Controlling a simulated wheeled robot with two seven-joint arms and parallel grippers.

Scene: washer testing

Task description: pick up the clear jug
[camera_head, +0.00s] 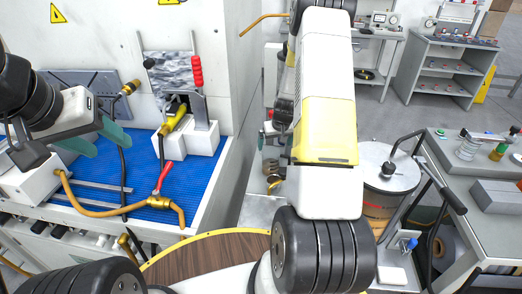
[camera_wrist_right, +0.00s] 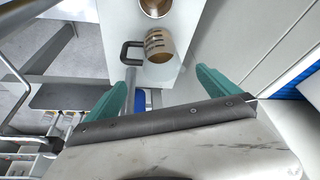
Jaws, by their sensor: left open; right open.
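A clear jug (camera_wrist_right: 158,45) with a dark square handle (camera_wrist_right: 130,52) on its left side stands on a pale surface in the right wrist view. Its walls look brownish, with pale markings. My right gripper (camera_wrist_right: 160,80) is open and empty, its two teal fingers spread on either side below the jug, apart from it. In the head view my right arm hides most of that spot; small brownish round shapes (camera_head: 272,168) beside the arm may be the jug. My left gripper (camera_head: 112,147) is open and empty over the blue-matted bench at the left.
A second round metallic vessel (camera_wrist_right: 155,5) is close beyond the jug, cut off by the frame. A white machine wall (camera_head: 238,90) rises left of my right arm. A lidded drum (camera_head: 388,168) and a grey table (camera_head: 490,215) stand at the right.

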